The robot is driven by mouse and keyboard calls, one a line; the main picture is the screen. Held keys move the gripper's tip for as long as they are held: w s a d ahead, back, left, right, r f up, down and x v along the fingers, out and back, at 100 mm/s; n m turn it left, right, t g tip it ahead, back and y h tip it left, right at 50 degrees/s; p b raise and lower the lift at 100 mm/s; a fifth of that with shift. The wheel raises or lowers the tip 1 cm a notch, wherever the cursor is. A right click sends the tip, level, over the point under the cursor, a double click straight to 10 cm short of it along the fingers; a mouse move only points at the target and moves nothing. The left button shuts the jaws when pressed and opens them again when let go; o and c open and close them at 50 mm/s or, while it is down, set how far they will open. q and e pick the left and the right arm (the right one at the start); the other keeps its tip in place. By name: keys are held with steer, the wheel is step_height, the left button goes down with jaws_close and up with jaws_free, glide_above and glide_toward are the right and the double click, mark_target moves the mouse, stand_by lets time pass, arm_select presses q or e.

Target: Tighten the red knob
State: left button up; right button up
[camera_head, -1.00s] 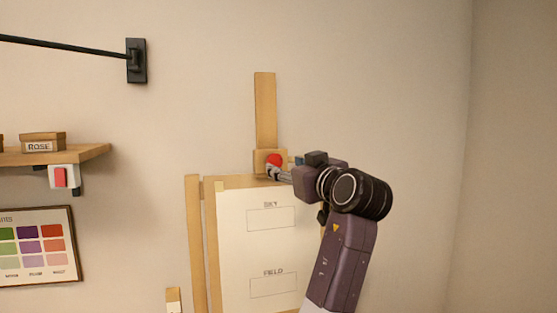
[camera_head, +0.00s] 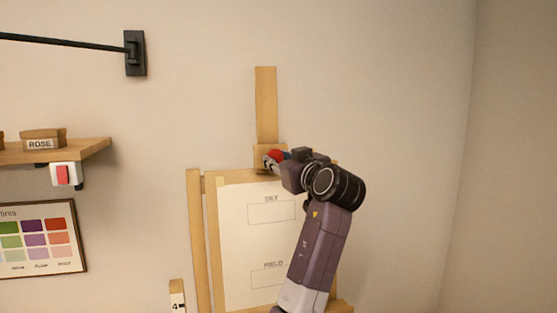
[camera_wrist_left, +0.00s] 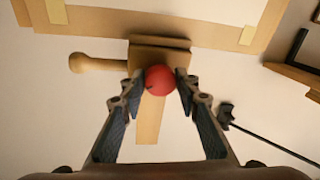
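The red knob (camera_head: 275,155) sits on a wooden block (camera_head: 261,151) at the top of the easel, partly hidden by my left gripper in the head view. In the left wrist view the round red knob (camera_wrist_left: 160,79) lies between the two fingertips of my left gripper (camera_wrist_left: 160,82). One fingertip is on each side, very close to the knob. I cannot tell whether both press on it. My right gripper is in neither view.
The easel holds a pale sheet (camera_head: 235,240) below the block. A wooden peg (camera_wrist_left: 97,63) sticks out beside the block in the wrist view. A shelf (camera_head: 75,150) with a ROSE box (camera_head: 42,141) and a colour chart (camera_head: 38,240) are at left. The wall at right is bare.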

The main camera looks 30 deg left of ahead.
arm_select(q)
steer(key=shift+c, duration=1.4)
steer(key=shift+f+n+b, duration=0.1)
steer(key=shift+n+b, duration=0.8)
steer(key=shift+b, duration=0.15)
steer(key=shift+n+b, duration=0.75)
steer(key=shift+n, duration=0.05)
steer(key=shift+w+n+g+b, duration=0.1)
steer(key=shift+n+g+b, duration=0.35)
steer(key=shift+n, duration=0.45)
steer(key=n, duration=0.3)
steer(key=shift+r+n+h+b, duration=0.25)
steer(key=shift+n+h+b, duration=0.15)
steer(key=n, duration=0.5)
steer(key=shift+r+g+h, duration=0.1)
steer(key=shift+g+h, duration=0.2)
steer(key=shift+g, duration=0.05)
steer(key=o, duration=1.2)
steer(key=shift+c, duration=0.2)
